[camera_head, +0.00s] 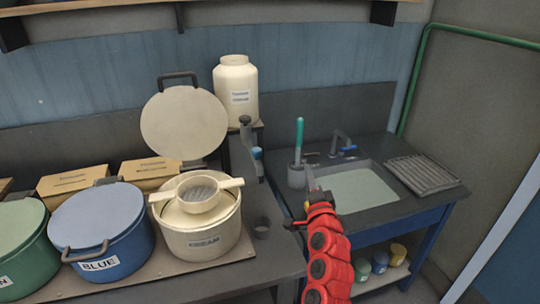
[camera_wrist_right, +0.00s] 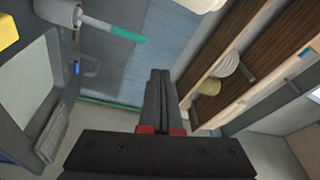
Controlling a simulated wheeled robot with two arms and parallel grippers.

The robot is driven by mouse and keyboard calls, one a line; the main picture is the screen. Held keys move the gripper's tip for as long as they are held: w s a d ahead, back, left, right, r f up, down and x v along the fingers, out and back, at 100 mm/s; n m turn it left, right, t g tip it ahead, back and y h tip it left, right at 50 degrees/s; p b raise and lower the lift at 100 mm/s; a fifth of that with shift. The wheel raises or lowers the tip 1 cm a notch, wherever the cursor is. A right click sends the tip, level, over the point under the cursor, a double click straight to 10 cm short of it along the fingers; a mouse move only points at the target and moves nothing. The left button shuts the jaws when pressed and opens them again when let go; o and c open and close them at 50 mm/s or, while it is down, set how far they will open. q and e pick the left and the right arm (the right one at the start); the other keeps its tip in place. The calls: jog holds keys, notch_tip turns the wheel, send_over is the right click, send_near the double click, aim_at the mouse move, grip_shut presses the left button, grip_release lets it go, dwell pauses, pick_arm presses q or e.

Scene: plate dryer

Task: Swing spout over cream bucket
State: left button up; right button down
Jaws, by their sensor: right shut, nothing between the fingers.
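The cream bucket (camera_head: 200,243), with a "CREAM" label, stands on the counter, its round lid (camera_head: 185,122) raised behind it. A strainer (camera_head: 198,194) with two side arms rests across its opening. A grey spout-like part with a blue end (camera_head: 247,137) is on the stand below the large cream jar (camera_head: 237,90), right of and behind the bucket; its exact shape is hard to tell. My right gripper (camera_head: 309,172) is shut and empty, pointing up in front of the sink, right of the spout and apart from it. Its closed fingers show in the wrist view (camera_wrist_right: 159,80). My left gripper is out of view.
A blue bucket (camera_head: 102,232) and a green bucket (camera_head: 22,250) stand left. A grey pot (camera_head: 297,177) with a green-handled tool (camera_head: 299,135) stands close behind my right gripper. A faucet (camera_head: 343,144), sink (camera_head: 360,190) and ribbed rack (camera_head: 424,174) are right. A small dark cup (camera_head: 262,228) stands beside the bucket.

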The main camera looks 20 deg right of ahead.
jog(key=a+y, duration=0.1)
jog(key=y, duration=0.1)
jog(key=a+r+g+y, duration=0.1)
jog(key=a+r+y, duration=0.1)
jog(key=y, duration=0.1)
jog(key=shift+s+a+r+n+y, duration=0.15)
jog(key=shift+s+a+n+y, duration=0.05)
jog(key=shift+s+n+y, duration=0.15)
jog(key=w+a+p, duration=0.4)
jog(key=w+p, duration=0.1)
jog(key=w, duration=0.5)
jog(key=shift+w+a, duration=0.3)
jog(key=shift+a, duration=0.1)
jog(key=shift+f, duration=0.2)
